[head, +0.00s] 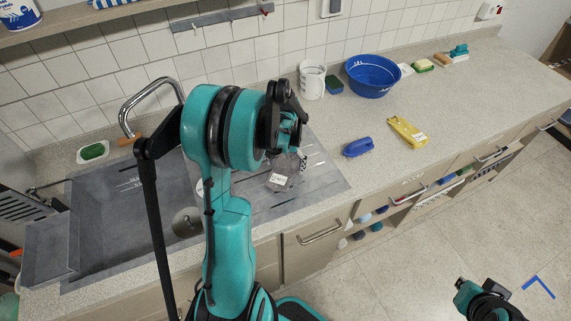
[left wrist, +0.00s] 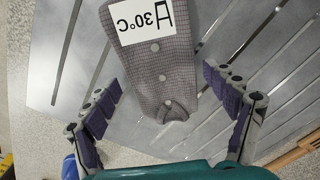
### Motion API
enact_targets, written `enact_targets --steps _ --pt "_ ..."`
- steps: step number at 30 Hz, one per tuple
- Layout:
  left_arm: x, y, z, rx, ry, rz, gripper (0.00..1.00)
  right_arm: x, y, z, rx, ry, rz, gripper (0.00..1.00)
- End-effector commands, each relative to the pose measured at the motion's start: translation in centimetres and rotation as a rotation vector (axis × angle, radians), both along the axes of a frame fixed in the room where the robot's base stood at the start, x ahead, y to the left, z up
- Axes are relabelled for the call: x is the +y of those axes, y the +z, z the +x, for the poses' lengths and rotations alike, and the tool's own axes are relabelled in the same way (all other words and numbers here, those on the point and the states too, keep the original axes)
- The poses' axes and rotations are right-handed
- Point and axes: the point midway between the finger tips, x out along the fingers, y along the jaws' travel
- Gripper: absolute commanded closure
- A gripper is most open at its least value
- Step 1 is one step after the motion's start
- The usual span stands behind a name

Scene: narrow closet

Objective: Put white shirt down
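A small grey-pink checked garment (head: 279,181) with buttons and a white label lies on the grey ribbed drainboard beside the sink. In the left wrist view the garment (left wrist: 165,75) shows a label reading "A 30°C", mirrored. No plainly white shirt shows. My left gripper (head: 297,140) is over the drainboard, just above the garment. In the left wrist view its fingers (left wrist: 160,98) are spread wide on either side of the garment, apart from it. My right gripper (head: 487,302) is at the lower right, over the floor; its fingers are not clear.
The sink basin (head: 115,222) and tap (head: 150,95) are left of my arm. On the counter to the right are a white mug (head: 312,80), blue bowl (head: 372,78), blue brush (head: 358,147) and yellow item (head: 408,132). The counter's front right is clear.

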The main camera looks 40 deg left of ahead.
Motion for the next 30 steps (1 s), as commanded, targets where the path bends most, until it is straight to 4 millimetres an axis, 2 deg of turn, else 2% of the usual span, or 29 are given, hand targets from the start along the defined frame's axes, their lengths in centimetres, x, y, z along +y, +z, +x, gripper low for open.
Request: enact_targets --steps 9,13,17,24,30 --pt "0.0 0.1 0.0 0.0 0.0 0.0 0.07 0.0 0.1 0.0 0.0 0.0 0.0 1.0" --pt "0.0 1.0 0.0 0.0 0.0 0.0 0.07 0.0 0.6 0.0 0.0 0.0 0.0 1.0" --pt "0.0 3.4 0.0 0.0 0.0 0.0 0.07 0.0 1.3 0.0 0.0 0.0 0.0 1.0" --pt "0.0 8.9 0.0 0.0 0.0 0.0 0.07 0.0 2.7 0.0 0.0 0.0 0.0 1.0" --pt "0.0 11.6 0.0 0.0 0.0 0.0 0.07 0.0 3.3 0.0 0.0 0.0 0.0 1.0"
